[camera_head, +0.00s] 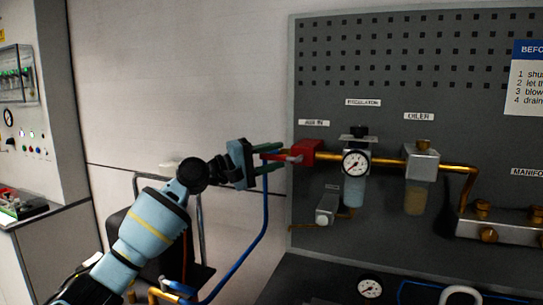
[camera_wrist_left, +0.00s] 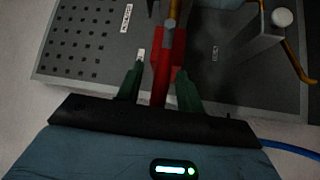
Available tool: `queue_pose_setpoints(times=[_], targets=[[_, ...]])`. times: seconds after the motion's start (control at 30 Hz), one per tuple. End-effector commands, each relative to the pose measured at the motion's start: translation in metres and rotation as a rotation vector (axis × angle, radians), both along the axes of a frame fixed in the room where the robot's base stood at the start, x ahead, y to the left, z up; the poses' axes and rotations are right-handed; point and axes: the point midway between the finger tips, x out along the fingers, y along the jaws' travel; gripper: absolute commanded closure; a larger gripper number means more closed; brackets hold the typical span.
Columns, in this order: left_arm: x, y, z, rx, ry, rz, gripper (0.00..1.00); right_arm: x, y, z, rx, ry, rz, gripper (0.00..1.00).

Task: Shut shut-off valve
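The shut-off valve (camera_head: 309,152) is a red block at the left end of the brass pipe, by the "AIR IN" label on the grey panel. Its red lever (camera_head: 284,157) points left, toward my left gripper. My left gripper (camera_head: 274,160) has its two green fingers on either side of the lever, one above and one below. In the left wrist view, the red lever (camera_wrist_left: 160,84) lies between the green fingers (camera_wrist_left: 159,88), with gaps beside it. The fingers look open around it, not clamped. My right gripper is not in view.
A blue hose (camera_head: 265,225) hangs just below my left gripper. Right of the valve are a regulator gauge (camera_head: 355,163), an oiler (camera_head: 421,163) and a manifold (camera_head: 500,230). A small drain valve (camera_head: 327,207) sits below. Bare wall lies left of the panel.

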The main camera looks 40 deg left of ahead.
Motion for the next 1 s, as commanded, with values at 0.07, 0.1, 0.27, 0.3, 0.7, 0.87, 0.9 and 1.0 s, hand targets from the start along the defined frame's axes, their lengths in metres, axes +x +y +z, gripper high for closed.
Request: queue_pose_setpoints(times=[0.07, 0.1, 0.27, 0.3, 0.7, 0.87, 0.9, 1.0], targets=[[0.0004, -0.0003, -0.0003, 0.000, 0.000, 0.000, 0.63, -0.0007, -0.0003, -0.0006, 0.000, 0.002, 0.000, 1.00], [0.0005, -0.0003, -0.0005, 0.000, 0.000, 0.000, 0.63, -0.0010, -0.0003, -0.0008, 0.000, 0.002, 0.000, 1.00], [0.0004, -0.0003, -0.0007, 0.001, 0.001, 0.000, 0.71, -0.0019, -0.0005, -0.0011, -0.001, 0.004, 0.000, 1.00], [0.0003, -0.0003, -0.0006, 0.001, 0.001, 0.000, 0.76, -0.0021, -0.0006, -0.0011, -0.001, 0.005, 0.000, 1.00], [0.0001, -0.0003, -0.0005, 0.001, 0.001, -0.001, 1.00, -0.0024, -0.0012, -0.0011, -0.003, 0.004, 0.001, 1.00], [0.0004, -0.0010, -0.0018, -0.010, -0.001, -0.002, 1.00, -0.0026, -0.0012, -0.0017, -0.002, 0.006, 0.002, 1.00], [0.0006, -0.0015, -0.0026, -0.017, -0.003, -0.002, 1.00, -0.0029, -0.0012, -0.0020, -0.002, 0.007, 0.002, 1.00], [0.0008, -0.0024, -0.0053, -0.047, -0.009, -0.004, 1.00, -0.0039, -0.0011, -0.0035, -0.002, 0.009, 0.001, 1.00]])
